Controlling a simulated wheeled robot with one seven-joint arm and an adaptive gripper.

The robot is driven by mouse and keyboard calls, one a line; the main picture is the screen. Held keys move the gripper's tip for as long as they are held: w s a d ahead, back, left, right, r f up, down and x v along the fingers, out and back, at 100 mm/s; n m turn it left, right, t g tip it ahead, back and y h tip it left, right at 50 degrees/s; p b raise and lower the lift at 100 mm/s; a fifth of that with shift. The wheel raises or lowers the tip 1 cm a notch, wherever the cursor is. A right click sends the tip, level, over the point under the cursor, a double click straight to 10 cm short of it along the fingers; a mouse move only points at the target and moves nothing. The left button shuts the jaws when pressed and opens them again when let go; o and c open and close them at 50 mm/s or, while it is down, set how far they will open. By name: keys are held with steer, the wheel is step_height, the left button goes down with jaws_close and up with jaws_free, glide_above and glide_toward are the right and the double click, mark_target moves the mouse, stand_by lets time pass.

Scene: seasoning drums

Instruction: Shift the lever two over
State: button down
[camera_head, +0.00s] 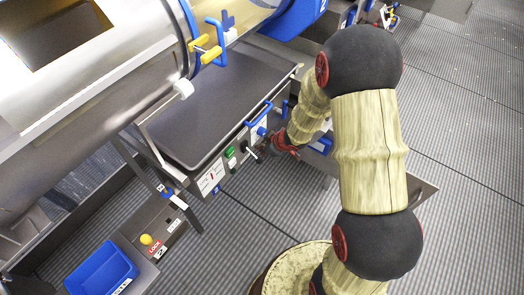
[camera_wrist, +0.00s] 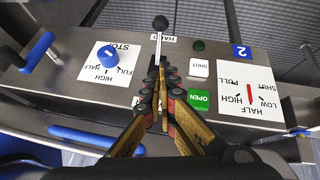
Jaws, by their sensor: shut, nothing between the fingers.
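A lever with a black ball knob (camera_wrist: 160,22) and a thin metal rod stands on the control panel, beside a label reading HAND. It shows small in the head view (camera_head: 251,153). My gripper (camera_wrist: 160,74) is shut and empty. Its fingertips are at the lower part of the rod in the wrist view; I cannot tell whether they touch it. The fingers hide the lever's base and part of a label below it. In the head view my gripper (camera_head: 276,148) is at the panel front, just right of the lever.
A blue knob (camera_wrist: 108,54) sits on a STOP/HALF/FULL/HIGH plate at left. Right of the lever are a green OPEN label (camera_wrist: 199,98), a white SHUT label (camera_wrist: 199,68) and a plate with a red pointer (camera_wrist: 249,92). A blue bin (camera_head: 102,270) stands lower left.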

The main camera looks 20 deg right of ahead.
steer(key=b, duration=0.4)
glide_above(256, 157)
steer(key=s, duration=0.1)
step_height(256, 157, down, 9)
steer(key=shift+s+r, duration=0.15)
steer(key=shift+r, duration=0.05)
steer(key=shift+s+d+f+b, duration=0.1)
steer(key=shift+d+f+b, duration=0.1)
steer(key=shift+f, duration=0.2)
steer(key=shift+d+f+b, duration=0.1)
steer(key=shift+f+b, duration=0.05)
steer(key=shift+f, duration=0.25)
steer(key=shift+s+f, duration=0.1)
steer(key=shift+f, duration=0.55)
steer(key=shift+r+p, duration=0.1)
steer(key=shift+p, duration=0.2)
